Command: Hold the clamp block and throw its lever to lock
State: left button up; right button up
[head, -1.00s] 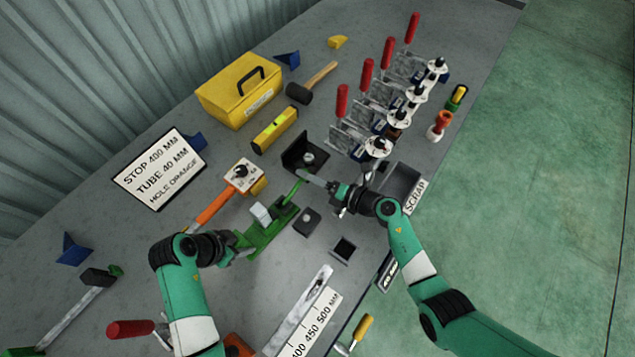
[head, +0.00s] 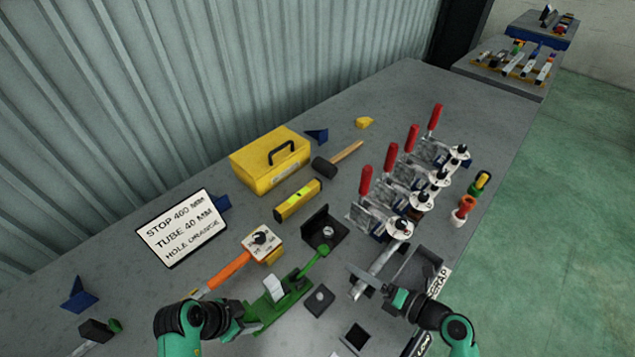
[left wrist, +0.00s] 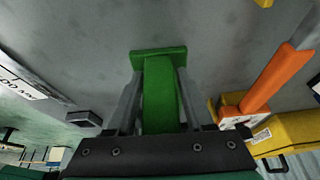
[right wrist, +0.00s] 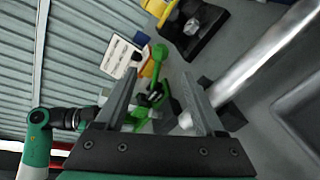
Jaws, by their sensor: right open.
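The green clamp block (head: 268,304) lies on the grey bench, with a pale white piece on top. Its green lever (head: 308,266) extends from the block toward a black angle bracket and ends in a round knob. My left gripper (head: 243,316) is shut on the block; in the left wrist view the block (left wrist: 160,95) sits between both fingers. My right gripper (head: 370,280) is open and empty, to the right of the lever and apart from it. In the right wrist view the lever (right wrist: 155,65) shows beyond the open fingers.
The black bracket (head: 320,225) stands by the lever knob. A silver tube (head: 372,272) lies close to my right gripper, beside the scrap bin (head: 432,262). A small dark block (head: 319,299) lies between the grippers. An orange-handled tool (head: 228,270) lies behind the clamp.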

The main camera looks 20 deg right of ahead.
pick_arm(q)
jog(key=o, duration=0.5)
jog(key=shift+r, duration=0.1)
pick_arm(e)
jog(key=shift+r, duration=0.1)
pick_arm(q)
jog(key=p+v, duration=0.7)
jog(key=p, duration=0.4)
jog(key=shift+s+a+r, duration=0.1)
jog(key=shift+a+r, duration=0.05)
jog(key=shift+r, duration=0.25)
pick_arm(e)
notch_tip(320, 180, up, 11)
pick_arm(q)
jog(key=shift+o, duration=0.9)
